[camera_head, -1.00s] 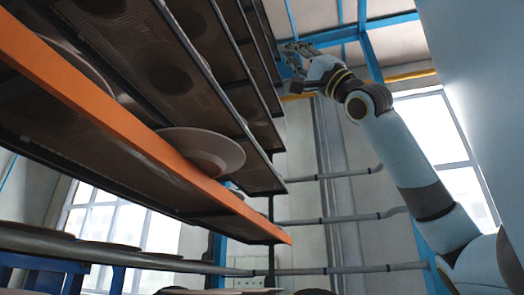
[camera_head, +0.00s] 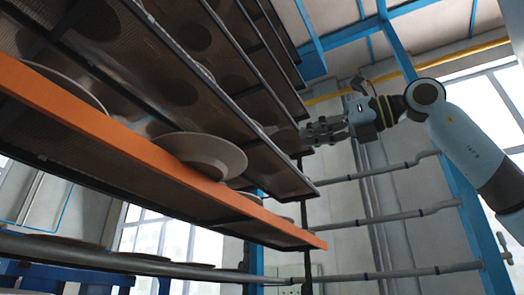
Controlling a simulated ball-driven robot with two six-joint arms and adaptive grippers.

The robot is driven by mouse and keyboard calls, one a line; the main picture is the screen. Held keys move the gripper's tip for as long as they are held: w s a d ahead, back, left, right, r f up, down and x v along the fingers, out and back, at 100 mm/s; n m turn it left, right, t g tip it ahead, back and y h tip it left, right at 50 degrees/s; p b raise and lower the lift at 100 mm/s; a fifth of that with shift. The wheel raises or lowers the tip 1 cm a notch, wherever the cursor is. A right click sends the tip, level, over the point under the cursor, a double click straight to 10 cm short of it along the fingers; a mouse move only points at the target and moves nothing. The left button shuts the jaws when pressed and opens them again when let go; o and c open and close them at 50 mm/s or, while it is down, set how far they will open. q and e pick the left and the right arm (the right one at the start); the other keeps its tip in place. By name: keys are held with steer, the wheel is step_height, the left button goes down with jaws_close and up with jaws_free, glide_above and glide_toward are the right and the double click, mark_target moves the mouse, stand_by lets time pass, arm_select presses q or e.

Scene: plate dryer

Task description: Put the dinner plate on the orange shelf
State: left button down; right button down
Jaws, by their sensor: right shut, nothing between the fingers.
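A grey dinner plate (camera_head: 203,153) rests on the orange shelf (camera_head: 140,150), its rim reaching past the shelf's front edge. Another plate (camera_head: 68,88) lies farther left on the same shelf, partly hidden by the orange edge. My right gripper (camera_head: 312,131) is shut and empty at the right end of the rack, just right of the dark shelves and apart from the plate. My left gripper is not in view.
Dark mesh shelves (camera_head: 230,75) rise in tiers above the orange one. Horizontal grey bars (camera_head: 390,218) cross the wall at right. Open space lies right of the rack.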

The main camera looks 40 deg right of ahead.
mark_target(243, 152)
steer(key=p+x, duration=0.9)
steer(key=x, duration=0.4)
steer(key=shift+w+a, duration=0.3)
steer(key=shift+w, duration=0.05)
